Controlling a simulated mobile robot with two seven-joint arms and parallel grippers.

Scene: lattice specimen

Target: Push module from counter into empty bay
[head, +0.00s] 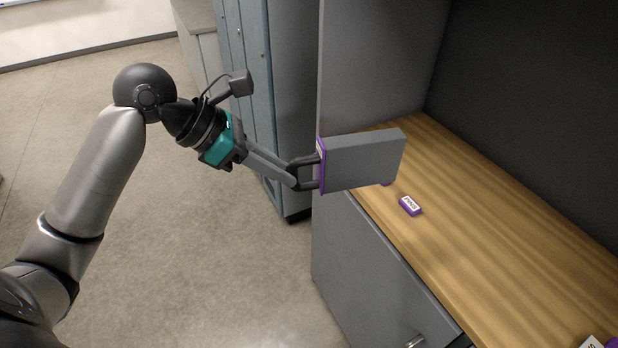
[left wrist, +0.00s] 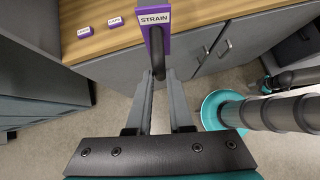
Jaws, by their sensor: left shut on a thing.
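The module (head: 365,160) is a grey flat box with a purple front plate and a dark handle. My left gripper (head: 296,176) is shut on the handle. It holds the module upright, at the left end of the wooden counter (head: 480,215); I cannot tell whether the module touches the counter. In the left wrist view the purple front (left wrist: 157,45) carries a label reading STRAIN, beyond my fingers (left wrist: 160,82). I see no empty bay in either view.
A small purple labelled block (head: 410,205) lies on the counter near the module, and another is mostly hidden behind the module. A grey side panel (head: 375,60) stands behind. A drawer handle (head: 415,341) sits below. Purple and white things show at the bottom right corner.

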